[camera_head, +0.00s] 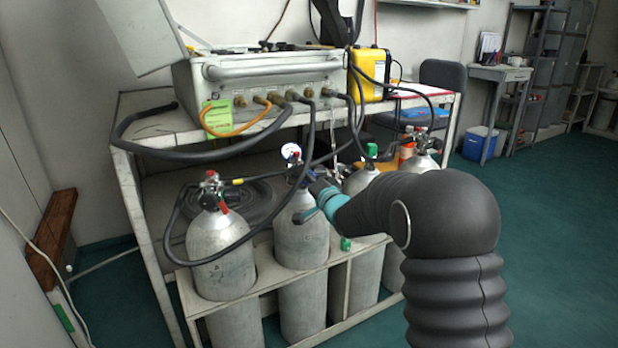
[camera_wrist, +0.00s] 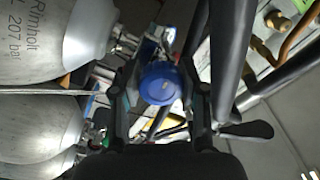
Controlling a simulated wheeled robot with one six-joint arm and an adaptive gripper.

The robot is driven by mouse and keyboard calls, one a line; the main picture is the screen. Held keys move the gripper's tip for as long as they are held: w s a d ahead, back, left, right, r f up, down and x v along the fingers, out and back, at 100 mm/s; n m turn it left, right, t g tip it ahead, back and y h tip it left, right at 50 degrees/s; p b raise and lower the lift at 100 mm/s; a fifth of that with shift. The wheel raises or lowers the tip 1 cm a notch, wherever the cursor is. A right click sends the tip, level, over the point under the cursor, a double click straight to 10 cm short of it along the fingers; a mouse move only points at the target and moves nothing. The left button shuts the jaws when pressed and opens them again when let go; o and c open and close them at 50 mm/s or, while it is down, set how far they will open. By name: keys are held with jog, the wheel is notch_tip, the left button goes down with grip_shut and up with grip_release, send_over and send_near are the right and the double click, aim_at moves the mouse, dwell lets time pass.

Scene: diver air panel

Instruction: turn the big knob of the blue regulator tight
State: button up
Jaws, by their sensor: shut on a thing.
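The blue regulator (camera_head: 296,173) sits on top of the middle silver cylinder (camera_head: 302,232) in the head view, beside a round white gauge (camera_head: 291,152). My gripper (camera_head: 314,184) reaches it from the right and hides part of it. In the wrist view the regulator's big round blue knob (camera_wrist: 160,83) faces the camera between the two fingers of my gripper (camera_wrist: 160,90). One finger lies on each side, and the gripper is shut on the knob. The exact contact spots are dark and hard to see.
Black hoses (camera_head: 240,155) hang from the grey air panel (camera_head: 265,85) to the cylinders and pass close to my gripper. Another cylinder (camera_head: 221,250) stands left in the rack (camera_head: 255,290). A yellow box (camera_head: 369,75) sits on the bench. Floor at right is clear.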

jog(key=o, duration=1.1)
jog(key=shift+o, duration=0.3)
jog(key=v, duration=1.2)
